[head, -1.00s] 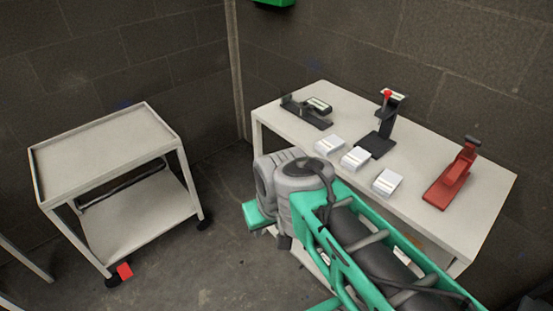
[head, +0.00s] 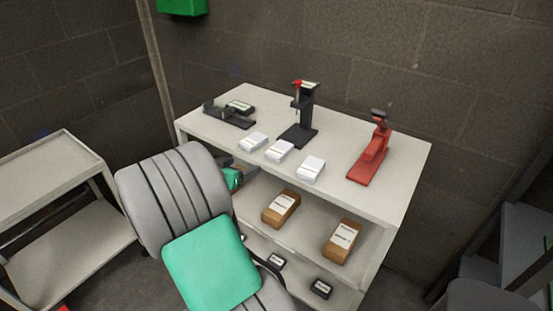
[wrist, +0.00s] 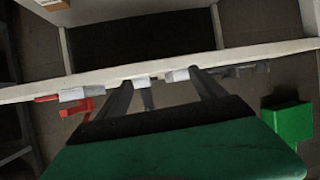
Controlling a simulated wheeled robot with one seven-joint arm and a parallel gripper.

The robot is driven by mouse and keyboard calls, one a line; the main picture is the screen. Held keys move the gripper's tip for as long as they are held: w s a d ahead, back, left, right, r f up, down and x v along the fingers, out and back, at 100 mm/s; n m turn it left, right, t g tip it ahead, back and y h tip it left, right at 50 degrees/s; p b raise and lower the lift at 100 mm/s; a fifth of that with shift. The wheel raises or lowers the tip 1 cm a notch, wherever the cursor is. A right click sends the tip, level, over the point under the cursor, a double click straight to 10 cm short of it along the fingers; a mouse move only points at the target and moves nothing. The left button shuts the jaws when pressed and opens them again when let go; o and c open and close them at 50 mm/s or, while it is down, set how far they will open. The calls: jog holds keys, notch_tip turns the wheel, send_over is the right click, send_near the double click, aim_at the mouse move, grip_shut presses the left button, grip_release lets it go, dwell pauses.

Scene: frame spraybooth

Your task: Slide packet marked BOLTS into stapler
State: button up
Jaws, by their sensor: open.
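Three white packets lie in a row along the table's front edge: a left packet (head: 252,141), a middle packet (head: 279,151) and a right packet (head: 310,168). Their print is too small to read, so I cannot tell which says BOLTS. A red stapler-like device (head: 368,158) stands at the table's right; a low black device (head: 230,114) and a tall black press with a red knob (head: 301,115) stand behind the packets. Which is the stapler is not certain.
The white table (head: 395,190) has shelves below with brown boxes (head: 281,207) and small black labelled items (head: 321,288). A white cart (head: 55,165) stands at left. A green box (head: 182,6) hangs on the wall. Bare tabletop lies between press and red device.

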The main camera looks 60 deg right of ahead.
aim_at(279, 148)
jog(key=s+d+h, duration=0.1)
jog(key=s+d, duration=0.1)
jog(key=s+d+m+g+h, duration=0.1)
jog(key=s+d, duration=0.1)
jog(key=s+d+m+g+h, duration=0.1)
jog(key=s+d, duration=0.1)
jog(key=d, duration=0.1)
jog(key=shift+r, duration=0.15)
jog(key=p+x, duration=0.1)
jog(key=x, duration=0.5)
jog(key=shift+d, duration=0.4)
jog(key=shift+w, duration=0.1)
jog(key=c, duration=1.5)
